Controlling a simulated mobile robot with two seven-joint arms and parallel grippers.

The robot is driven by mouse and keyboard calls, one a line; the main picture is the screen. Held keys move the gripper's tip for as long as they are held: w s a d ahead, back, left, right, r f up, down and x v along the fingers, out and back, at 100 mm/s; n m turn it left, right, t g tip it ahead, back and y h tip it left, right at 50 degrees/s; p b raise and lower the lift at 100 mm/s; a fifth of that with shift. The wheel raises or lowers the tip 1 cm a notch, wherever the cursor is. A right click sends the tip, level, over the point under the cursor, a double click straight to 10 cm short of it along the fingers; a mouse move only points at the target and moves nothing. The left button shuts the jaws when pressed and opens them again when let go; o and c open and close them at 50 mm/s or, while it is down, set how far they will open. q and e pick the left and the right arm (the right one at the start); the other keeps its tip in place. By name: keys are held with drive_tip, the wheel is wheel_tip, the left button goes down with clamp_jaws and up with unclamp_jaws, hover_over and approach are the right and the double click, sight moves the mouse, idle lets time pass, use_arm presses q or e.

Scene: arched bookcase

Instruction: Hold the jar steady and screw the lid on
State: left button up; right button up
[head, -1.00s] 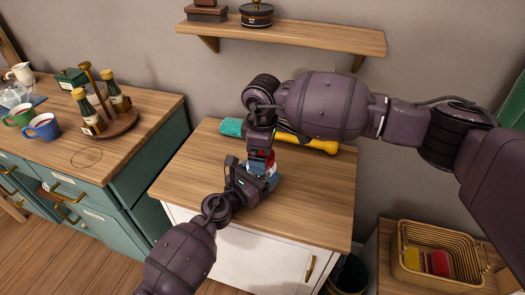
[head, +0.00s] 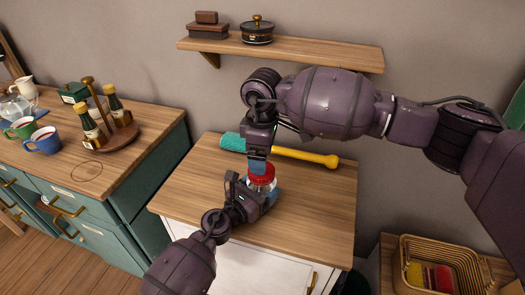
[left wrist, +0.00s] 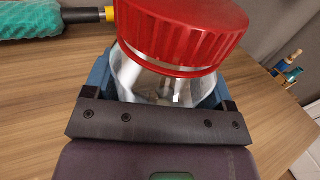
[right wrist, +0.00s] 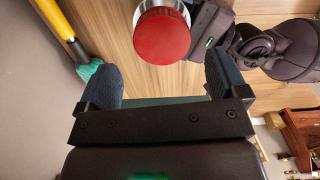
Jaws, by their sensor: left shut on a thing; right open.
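A clear jar (left wrist: 165,85) stands upright on the wooden cabinet top, with a red ribbed lid (head: 262,177) sitting on its mouth. The lid also shows large in the left wrist view (left wrist: 180,30) and from above in the right wrist view (right wrist: 162,37). I cannot tell how tightly it is threaded. My left gripper (head: 258,193) is shut around the jar's body, below the lid. My right gripper (head: 257,164) is open and empty just above the lid. In the right wrist view, the lid lies beyond its two spread blue fingers (right wrist: 163,68), apart from them.
A yellow-handled tool with a teal head (head: 285,152) lies behind the jar on the cabinet top (head: 315,205). A wall shelf (head: 320,53) with boxes is above. A side counter (head: 150,120) at left holds mugs and bottles. A wicker basket (head: 440,268) stands at lower right.

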drive_tip(key=r, duration=0.1)
drive_tip(key=w+r, duration=0.1)
drive_tip(key=shift+d+r+t, duration=0.1)
drive_tip(key=shift+r+t, duration=0.2)
drive_tip(key=shift+r, duration=0.05)
drive_tip(key=n, duration=0.7)
drive_tip(key=shift+r+h, duration=0.25)
drive_tip(key=shift+h, duration=0.05)
drive_tip(key=n, duration=0.7)
drive_tip(key=shift+r+n, duration=0.15)
drive_tip(key=shift+n, duration=0.15)
drive_tip(key=n, duration=0.4)
drive_tip(key=shift+r, duration=0.1)
drive_tip(key=n, duration=0.8)
drive_tip(key=shift+s+n, duration=0.1)
drive_tip(key=shift+n, duration=0.2)
drive_tip(key=n, duration=1.1)
drive_tip(key=shift+s, duration=0.15)
drive_tip(key=n, duration=0.4)
drive_tip(key=shift+s+f, duration=0.1)
drive_tip(key=shift+f, duration=0.2)
drive_tip(key=n, duration=0.4)
drive_tip(key=shift+s, duration=0.1)
drive_tip(key=n, duration=0.4)
drive_tip(key=shift+f+n, duration=0.1)
drive_tip(key=shift+n, duration=0.2)
drive_tip(key=n, duration=0.4)
drive_tip(key=shift+s, duration=0.1)
drive_tip(key=n, duration=0.7)
drive_tip(key=shift+a, duration=0.2)
